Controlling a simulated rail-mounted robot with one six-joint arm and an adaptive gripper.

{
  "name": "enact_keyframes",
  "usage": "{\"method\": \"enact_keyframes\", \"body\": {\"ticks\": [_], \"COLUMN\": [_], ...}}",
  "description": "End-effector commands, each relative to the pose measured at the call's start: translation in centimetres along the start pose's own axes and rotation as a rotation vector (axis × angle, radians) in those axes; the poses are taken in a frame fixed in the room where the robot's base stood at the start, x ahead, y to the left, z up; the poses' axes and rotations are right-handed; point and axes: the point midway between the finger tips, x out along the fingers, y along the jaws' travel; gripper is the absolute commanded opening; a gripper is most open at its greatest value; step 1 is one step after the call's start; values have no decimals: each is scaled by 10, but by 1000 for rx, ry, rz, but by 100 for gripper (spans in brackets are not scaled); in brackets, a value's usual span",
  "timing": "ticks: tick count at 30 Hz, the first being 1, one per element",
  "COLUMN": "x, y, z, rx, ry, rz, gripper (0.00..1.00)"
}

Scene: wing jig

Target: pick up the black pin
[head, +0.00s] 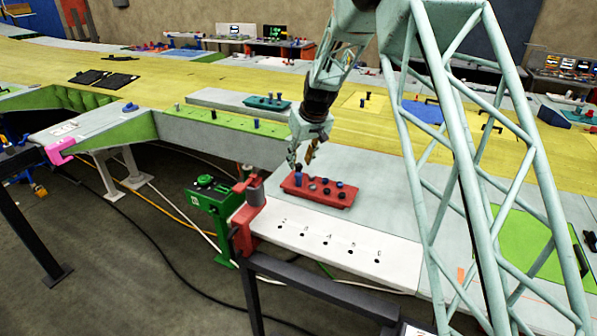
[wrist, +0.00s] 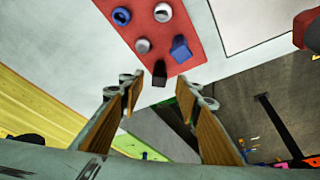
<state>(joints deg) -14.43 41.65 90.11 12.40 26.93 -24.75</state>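The red block (head: 303,192) lies on the grey wing panel and holds several pins. In the wrist view the red block (wrist: 168,32) fills the top middle. The black pin (wrist: 159,73) stands near its lower edge, just beyond the gap between my fingertips. My gripper (wrist: 159,92) is open, with one tan-padded finger on each side and nothing held. In the head view my gripper (head: 302,158) points down just above the block's left end. I cannot tell the black pin from the other dark pins there.
Next to the black pin is a blue pin (wrist: 181,49), with grey pins and a blue ring-shaped one (wrist: 121,16) farther up. A white strip with numbered holes (head: 290,229) lies in front of the block. A green and red clamp (head: 243,215) stands left of it.

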Motion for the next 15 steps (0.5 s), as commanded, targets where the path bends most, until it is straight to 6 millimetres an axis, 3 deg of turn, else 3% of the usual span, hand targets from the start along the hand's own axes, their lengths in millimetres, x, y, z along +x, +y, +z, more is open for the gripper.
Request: {"method": "enact_keyframes", "body": {"ticks": [15], "x": [8], "y": [0], "z": [0], "rx": [0], "ry": [-1], "rz": [0], "gripper": [31]}}
